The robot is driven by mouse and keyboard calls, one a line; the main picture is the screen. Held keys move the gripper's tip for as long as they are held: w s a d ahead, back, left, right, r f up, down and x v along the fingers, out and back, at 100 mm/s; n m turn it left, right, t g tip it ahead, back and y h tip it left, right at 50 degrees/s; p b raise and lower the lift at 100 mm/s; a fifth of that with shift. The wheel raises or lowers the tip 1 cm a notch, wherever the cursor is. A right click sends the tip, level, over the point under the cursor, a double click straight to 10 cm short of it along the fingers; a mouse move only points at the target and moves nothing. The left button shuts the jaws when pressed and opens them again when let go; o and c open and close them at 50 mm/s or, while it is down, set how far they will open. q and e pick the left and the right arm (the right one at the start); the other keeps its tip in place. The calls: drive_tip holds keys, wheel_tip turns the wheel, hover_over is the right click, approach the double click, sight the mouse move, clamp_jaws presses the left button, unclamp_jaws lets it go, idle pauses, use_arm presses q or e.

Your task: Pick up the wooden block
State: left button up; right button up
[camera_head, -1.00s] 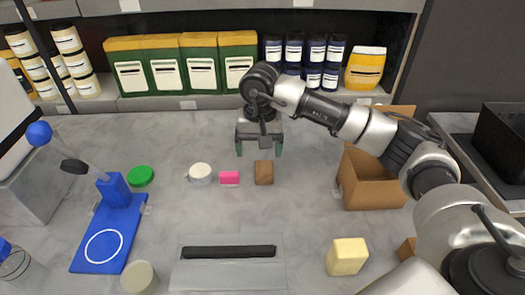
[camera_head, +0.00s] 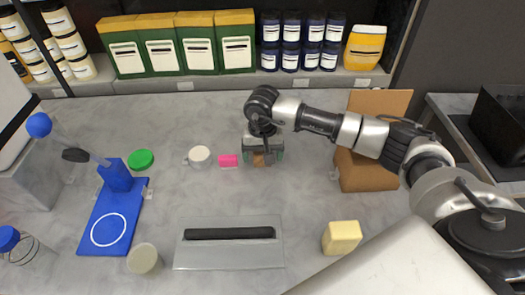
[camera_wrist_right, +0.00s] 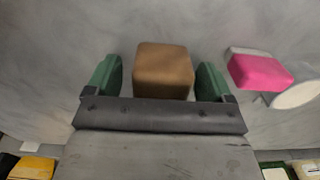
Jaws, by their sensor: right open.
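The wooden block (camera_wrist_right: 163,70) is a small brown cube on the grey table. In the right wrist view it sits between the two green fingers of my right gripper (camera_wrist_right: 159,80), with a gap on each side. In the head view the block (camera_head: 259,160) shows only partly, because my right gripper (camera_head: 263,155) is over it and hides its top. The right gripper is open and points down. My left gripper is not in view.
A pink box (camera_head: 228,160) lies close left of the block, beside a white cup (camera_head: 199,156). An open cardboard box (camera_head: 367,172) stands to the right. A yellow block (camera_head: 342,237) and a grey tray (camera_head: 228,255) are nearer the front.

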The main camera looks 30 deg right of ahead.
drive_tip(key=shift+f, duration=0.3)
drive_tip(key=c, duration=1.1)
drive_tip(key=shift+o, duration=0.2)
drive_tip(key=shift+r, duration=0.1)
